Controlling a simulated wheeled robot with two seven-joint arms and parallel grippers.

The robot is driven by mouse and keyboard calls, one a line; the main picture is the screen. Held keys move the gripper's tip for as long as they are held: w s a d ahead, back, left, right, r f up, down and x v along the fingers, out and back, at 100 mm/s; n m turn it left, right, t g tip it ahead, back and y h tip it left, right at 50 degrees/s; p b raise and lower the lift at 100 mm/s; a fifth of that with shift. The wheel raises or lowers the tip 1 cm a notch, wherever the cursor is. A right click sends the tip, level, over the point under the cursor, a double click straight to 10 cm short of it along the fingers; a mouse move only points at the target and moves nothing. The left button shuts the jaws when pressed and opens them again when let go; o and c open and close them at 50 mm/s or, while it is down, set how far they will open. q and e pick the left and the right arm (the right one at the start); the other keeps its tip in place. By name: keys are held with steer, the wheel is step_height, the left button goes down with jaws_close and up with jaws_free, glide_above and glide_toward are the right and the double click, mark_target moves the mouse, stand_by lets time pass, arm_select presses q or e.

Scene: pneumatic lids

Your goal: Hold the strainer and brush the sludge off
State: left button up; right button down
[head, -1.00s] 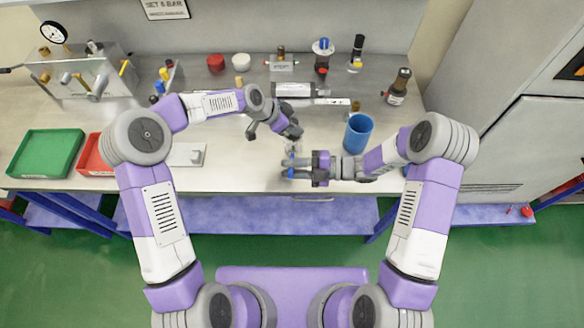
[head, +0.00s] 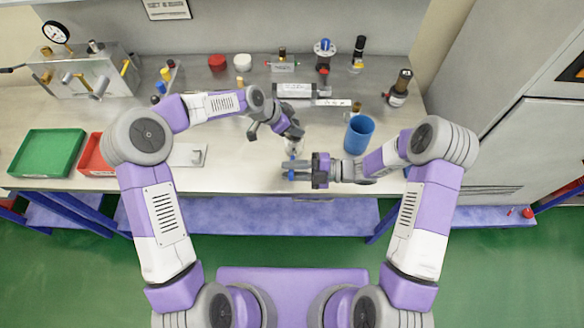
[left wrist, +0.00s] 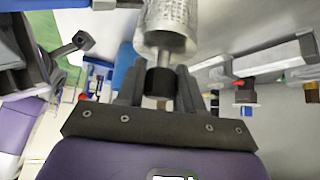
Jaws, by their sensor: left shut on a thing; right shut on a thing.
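My left gripper (left wrist: 158,92) is shut on the black end of the strainer (left wrist: 168,18), a pale metal cylinder with a perforated wall. The strainer points away from the fingers at the top of the left wrist view, its far end cut off. In the head view my left gripper (head: 293,138) is above the bench, and the strainer is small and mostly hidden below it. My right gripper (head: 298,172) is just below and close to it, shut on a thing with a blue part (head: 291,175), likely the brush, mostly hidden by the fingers. I cannot make out sludge or contact.
A blue cup (head: 358,135) stands right of the grippers. A grey cylinder (head: 294,90) lies behind them. Green (head: 18,163) and red (head: 82,160) trays sit at the left. Several fittings line the back. Bare bench lies left of the grippers.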

steer(key=shift+f, duration=0.45)
steer(key=shift+f, duration=0.1)
steer(key=shift+f, duration=0.45)
steer(key=shift+f, duration=0.2)
steer(key=shift+f, duration=0.4)
steer(key=shift+a+r, duration=0.1)
steer(key=shift+r, duration=0.55)
steer(key=shift+a+r, duration=0.1)
steer(key=shift+r, duration=0.5)
